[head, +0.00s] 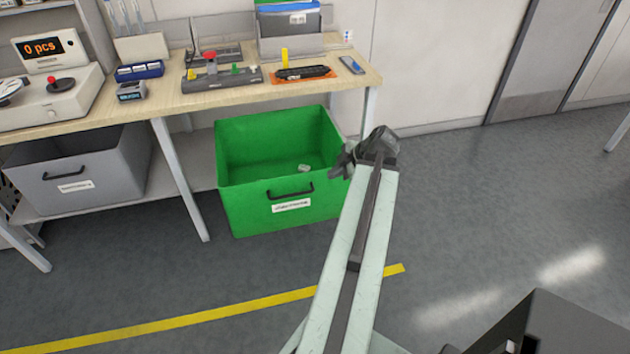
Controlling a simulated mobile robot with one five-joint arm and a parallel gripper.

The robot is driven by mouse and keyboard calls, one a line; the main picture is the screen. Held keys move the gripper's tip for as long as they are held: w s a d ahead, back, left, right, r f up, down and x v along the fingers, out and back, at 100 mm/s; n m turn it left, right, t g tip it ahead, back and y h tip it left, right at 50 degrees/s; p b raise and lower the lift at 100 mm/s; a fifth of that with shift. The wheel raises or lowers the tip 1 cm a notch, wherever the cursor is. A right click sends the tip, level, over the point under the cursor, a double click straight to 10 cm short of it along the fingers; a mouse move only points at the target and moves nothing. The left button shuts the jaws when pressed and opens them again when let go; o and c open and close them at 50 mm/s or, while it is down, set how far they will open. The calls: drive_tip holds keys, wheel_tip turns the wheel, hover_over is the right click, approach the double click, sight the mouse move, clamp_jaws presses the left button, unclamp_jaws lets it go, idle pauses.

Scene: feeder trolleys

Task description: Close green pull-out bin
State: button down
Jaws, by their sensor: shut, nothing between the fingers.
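The green pull-out bin (245,205) stands pulled out below the workbench, its front well forward of the bench's front edge. It has a dark handle and a white label on its front, and a small pale object lies inside. My gripper (345,165) is shut and empty at the bin's right front corner, at about rim height in the picture. It overlaps the corner, and I cannot tell whether it touches the bin. My arm hides part of the floor right of the bin.
A grey bin (75,185) sits under the bench at the left. The workbench (205,100) carries a scale, tools and file holders. A bench leg (180,180) stands just left of the green bin. A yellow line (200,318) crosses the floor.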

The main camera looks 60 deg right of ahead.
drive_tip(key=b, duration=0.8)
approach(308, 180)
wheel_tip(308, 180, down, 4)
drive_tip(key=a, duration=0.2)
drive_tip(key=shift+w+d+r, duration=0.1)
drive_tip(key=shift+w+d, duration=0.55)
drive_tip(key=shift+w, duration=0.15)
drive_tip(key=shift+w+d, duration=0.4)
drive_tip(key=shift+w, duration=0.2)
